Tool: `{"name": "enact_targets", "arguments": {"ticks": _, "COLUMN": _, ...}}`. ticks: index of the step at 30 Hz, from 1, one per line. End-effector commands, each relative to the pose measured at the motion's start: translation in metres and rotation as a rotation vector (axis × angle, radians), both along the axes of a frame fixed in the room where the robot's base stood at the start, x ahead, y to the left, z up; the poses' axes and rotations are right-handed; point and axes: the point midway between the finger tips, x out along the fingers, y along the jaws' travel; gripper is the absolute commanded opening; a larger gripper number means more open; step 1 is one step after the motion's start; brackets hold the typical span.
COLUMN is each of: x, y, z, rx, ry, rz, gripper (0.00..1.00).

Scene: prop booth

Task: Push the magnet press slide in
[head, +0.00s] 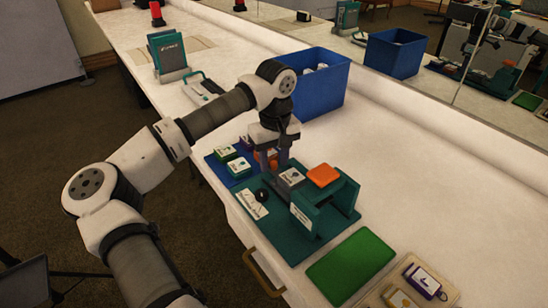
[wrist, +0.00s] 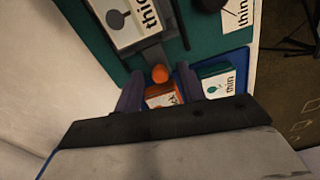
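The magnet press has a teal base (head: 283,228) and a teal frame (head: 328,213) with an orange block (head: 322,175) on top. Its grey slide carries a "thick"-labelled piece (head: 291,177), left of the frame; the labelled piece also shows in the wrist view (wrist: 133,20). The slide's outer end has a round orange knob (wrist: 160,73). My gripper (head: 275,168) points down at the slide's outer end. In the wrist view, my gripper's fingers (wrist: 160,78) are apart, with the knob at the gap between their tips. Whether they touch it is unclear.
A blue mat (head: 222,172) behind the press holds green and orange labelled magnets, the orange one (wrist: 160,95) below my fingers. A blue bin (head: 318,85) stands behind. A green mat (head: 350,265) and a tan tray (head: 400,295) lie in front. The wall side is clear.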

Motion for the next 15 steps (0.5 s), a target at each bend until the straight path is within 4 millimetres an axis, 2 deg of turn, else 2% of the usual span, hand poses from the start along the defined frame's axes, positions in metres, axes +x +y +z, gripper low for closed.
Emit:
{"name": "enact_targets", "arguments": {"ticks": 3, "x": 0.0000, "y": 0.0000, "z": 0.0002, "rx": 0.000, "ry": 0.000, "rz": 0.000, "gripper": 0.37}}
{"name": "enact_targets", "arguments": {"ticks": 12, "x": 0.0000, "y": -0.0001, "z": 0.0004, "rx": 0.000, "ry": 0.000, "rz": 0.000, "gripper": 0.00}}
{"name": "enact_targets", "arguments": {"ticks": 15, "x": 0.0000, "y": -0.0001, "z": 0.0005, "rx": 0.000, "ry": 0.000, "rz": 0.000, "gripper": 0.00}}
